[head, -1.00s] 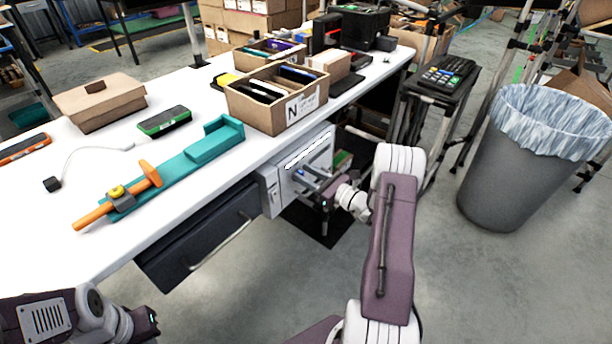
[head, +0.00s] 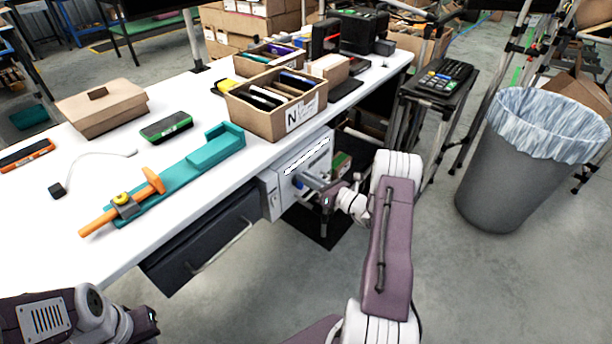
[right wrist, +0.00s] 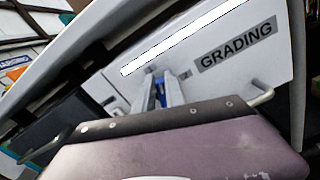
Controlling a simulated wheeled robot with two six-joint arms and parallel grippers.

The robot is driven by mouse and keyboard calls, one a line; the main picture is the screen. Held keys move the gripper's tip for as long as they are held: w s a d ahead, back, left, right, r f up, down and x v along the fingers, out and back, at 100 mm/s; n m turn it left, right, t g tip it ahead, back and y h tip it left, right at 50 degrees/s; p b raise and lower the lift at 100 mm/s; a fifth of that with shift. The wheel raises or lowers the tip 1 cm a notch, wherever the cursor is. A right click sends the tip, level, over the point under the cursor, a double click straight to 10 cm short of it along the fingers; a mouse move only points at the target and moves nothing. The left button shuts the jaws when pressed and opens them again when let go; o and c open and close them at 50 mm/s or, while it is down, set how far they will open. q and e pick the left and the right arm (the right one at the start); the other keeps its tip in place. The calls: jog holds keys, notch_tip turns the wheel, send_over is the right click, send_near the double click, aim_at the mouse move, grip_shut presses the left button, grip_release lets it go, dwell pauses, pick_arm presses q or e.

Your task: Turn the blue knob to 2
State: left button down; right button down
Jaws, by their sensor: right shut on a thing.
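The blue knob (right wrist: 161,96) shows in the right wrist view as a small blue strip between my right gripper's fingers, at the face of a light grey panel box (right wrist: 215,85) marked "GRADING". The knob's dial marks and pointer are hidden or too small to read. My right gripper (right wrist: 165,90) is shut on the knob. In the head view the right gripper (head: 304,180) reaches the front of the grey box (head: 318,152) under the table's edge. My left gripper (head: 152,320) is at the bottom left, away from the box; its jaws are unclear.
A dark drawer (head: 205,240) hangs left of the box. A grey waste bin (head: 505,180) stands at the right.

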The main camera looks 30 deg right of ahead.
jog(key=m, duration=0.2)
jog(key=m+p, duration=0.1)
jog(key=shift+w+d+m+p, duration=0.15)
jog(key=shift+d+m+p, duration=0.15)
jog(key=shift+d+m, duration=0.1)
jog(key=m, duration=0.1)
jog(key=m+p, duration=0.1)
jog(key=m, duration=0.1)
jog(key=shift+w+d+f+m, duration=0.1)
jog(key=shift+d+f+m, duration=0.1)
jog(key=shift+f+m, duration=0.15)
jog(key=m, duration=0.3)
jog(key=shift+d+f+m, duration=0.15)
jog(key=shift+f+m, duration=0.1)
jog(key=shift+f, duration=0.15)
jog(key=shift+w+f+m+p, duration=0.1)
jog(key=shift+f+m+p, duration=0.1)
jog(key=shift+m, duration=0.55)
jog(key=shift+f+m+p, duration=0.15)
jog(key=shift+m+p, duration=0.05)
jog(key=shift+m, duration=0.55)
jog(key=shift+f+m, duration=0.1)
jog(key=shift+m, duration=0.2)
jog(key=c, duration=1.4)
grip_release()
